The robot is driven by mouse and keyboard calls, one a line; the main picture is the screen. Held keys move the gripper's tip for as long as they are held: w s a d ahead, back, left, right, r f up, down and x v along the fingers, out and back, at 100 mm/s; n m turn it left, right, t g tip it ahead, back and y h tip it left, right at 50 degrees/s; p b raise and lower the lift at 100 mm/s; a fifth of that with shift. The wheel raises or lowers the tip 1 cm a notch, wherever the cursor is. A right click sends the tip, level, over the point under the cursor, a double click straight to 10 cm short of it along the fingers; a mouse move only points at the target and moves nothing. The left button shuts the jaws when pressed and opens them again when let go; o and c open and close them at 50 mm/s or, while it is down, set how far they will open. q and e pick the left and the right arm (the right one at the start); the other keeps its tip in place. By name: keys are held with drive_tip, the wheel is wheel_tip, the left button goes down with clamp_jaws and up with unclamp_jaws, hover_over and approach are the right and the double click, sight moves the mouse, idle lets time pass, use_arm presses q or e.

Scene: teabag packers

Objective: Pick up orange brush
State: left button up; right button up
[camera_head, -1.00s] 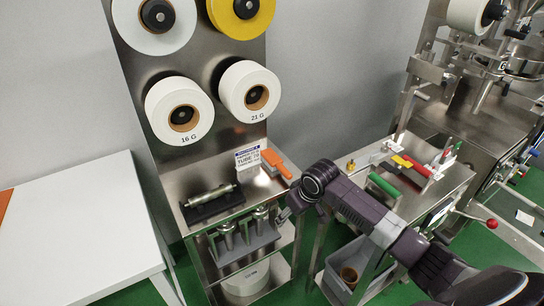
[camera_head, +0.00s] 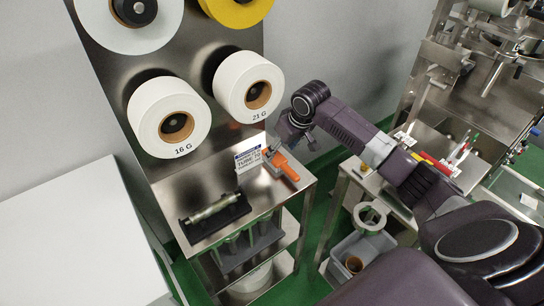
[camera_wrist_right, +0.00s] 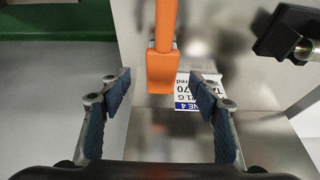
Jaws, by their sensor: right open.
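The orange brush (camera_head: 289,173) lies on the steel shelf of the roll stand, near its right edge beside a small sign. In the right wrist view the brush (camera_wrist_right: 162,72) points between the fingers, its wide end towards me. My right gripper (camera_head: 292,133) is above and behind the brush in the head view, near the lower right roll. In the right wrist view this gripper (camera_wrist_right: 161,92) is open and empty, with the brush apart from both fingers. My left gripper is not in view.
The sign (camera_head: 249,159) stands close to the brush. A dark holder with a metal roller (camera_head: 214,209) sits left on the shelf. The 21 G roll (camera_head: 232,88) hangs above. A white table (camera_head: 75,230) is at left, a tool cart with a grey bin (camera_head: 340,255) at right.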

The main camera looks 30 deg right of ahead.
sight(279, 160)
drive_tip(key=f, duration=0.1)
drive_tip(key=f+p, duration=0.1)
drive_tip(key=f, duration=0.1)
drive_tip(key=shift+s+a, duration=0.15)
drive_tip(key=shift+s, duration=0.05)
drive_tip(key=shift+p+x, duration=0.3)
drive_tip(key=shift+x, duration=0.85)
drive_tip(key=shift+w+f, duration=0.2)
drive_tip(key=shift+w, duration=0.1)
drive_tip(key=shift+s, duration=0.1)
drive_tip(key=shift+c, duration=0.4)
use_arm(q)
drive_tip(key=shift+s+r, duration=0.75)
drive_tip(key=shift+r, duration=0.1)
use_arm(e)
drive_tip(key=c, duration=1.3)
